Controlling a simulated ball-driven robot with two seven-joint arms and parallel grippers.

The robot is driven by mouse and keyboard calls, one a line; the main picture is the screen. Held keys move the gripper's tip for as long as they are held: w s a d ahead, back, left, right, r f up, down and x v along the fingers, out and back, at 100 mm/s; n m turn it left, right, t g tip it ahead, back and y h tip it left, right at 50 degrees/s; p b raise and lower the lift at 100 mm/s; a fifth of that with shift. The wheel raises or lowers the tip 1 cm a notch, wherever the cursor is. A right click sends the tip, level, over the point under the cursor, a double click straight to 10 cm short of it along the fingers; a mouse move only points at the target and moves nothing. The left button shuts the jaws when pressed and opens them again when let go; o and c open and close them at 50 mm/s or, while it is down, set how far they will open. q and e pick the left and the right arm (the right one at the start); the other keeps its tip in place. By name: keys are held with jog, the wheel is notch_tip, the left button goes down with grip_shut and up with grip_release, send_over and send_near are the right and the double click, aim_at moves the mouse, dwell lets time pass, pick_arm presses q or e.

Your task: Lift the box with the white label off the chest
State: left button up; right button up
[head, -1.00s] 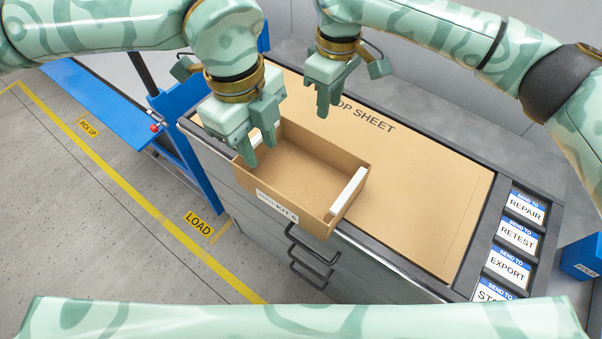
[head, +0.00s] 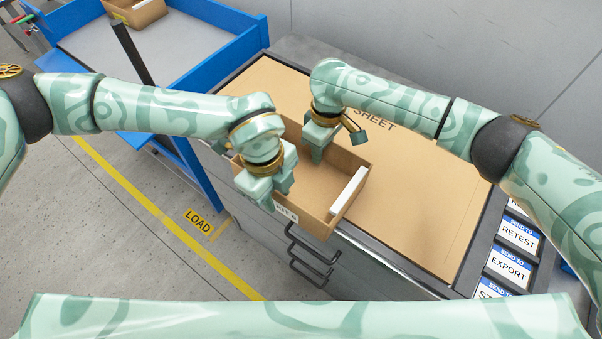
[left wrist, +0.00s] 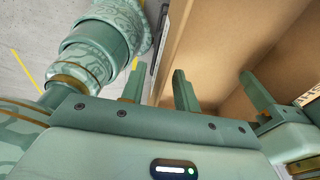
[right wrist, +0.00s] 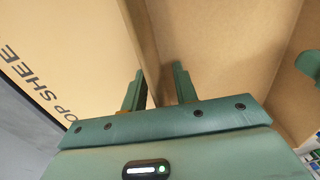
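The open cardboard box (head: 322,202) sits on the chest top at its front edge, its white label (head: 287,215) on the front wall, partly hidden by my left gripper. My left gripper (head: 274,190) is at the front wall. In the left wrist view its fingers (left wrist: 158,90) are apart, one on each side of the wall. My right gripper (head: 318,152) is at the back wall. In the right wrist view its fingers (right wrist: 160,88) are apart, one inside the box and one outside over the top sheet. Contact with the walls cannot be told.
The chest (head: 420,225) has a tan top sheet, with dark handles (head: 312,250) on its front below the box. Send-to labels (head: 518,236) line its right side. A blue-edged table (head: 215,75) stands at back left, carrying another cardboard box (head: 135,12).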

pick_arm(q)
jog(key=shift+f, duration=0.3)
pick_arm(e)
jog(key=shift+f, duration=0.3)
pick_arm(q)
grip_shut()
pick_arm(e)
grip_shut()
pick_arm(q)
jog(key=shift+r, duration=0.2)
pick_arm(e)
jog(key=shift+r, duration=0.15)
